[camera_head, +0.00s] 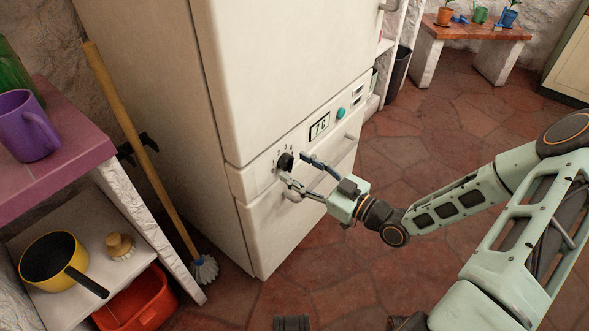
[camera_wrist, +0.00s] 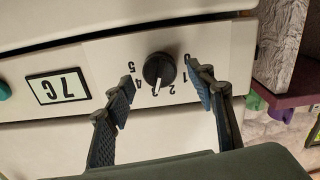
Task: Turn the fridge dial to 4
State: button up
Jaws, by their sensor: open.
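The fridge dial (camera_head: 285,162) is a round black knob on the white control panel of the fridge (camera_head: 286,75). The wrist view shows the dial (camera_wrist: 158,68) upside down, with numbers 0 to 5 around it. Its white pointer mark appears to lie near 3, between 2 and 4. My gripper (camera_head: 296,169) is open in front of the dial. In the wrist view, its fingertips (camera_wrist: 160,76) stand on either side of the knob with gaps between, apparently not gripping it.
The panel also has a display (camera_head: 319,126) reading 7C and a green button (camera_head: 341,113). A broom (camera_head: 140,140) leans left of the fridge, near a purple shelf (camera_head: 80,160) with a mug. Tiled floor to the right is clear.

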jog(key=shift+x, duration=0.8)
jog(key=shift+c, duration=0.6)
jog(key=c, duration=1)
jog(key=shift+c, duration=0.2)
jog(key=shift+m, duration=0.3)
jog(key=shift+m+p, duration=1.5)
jog(key=shift+m, duration=2)
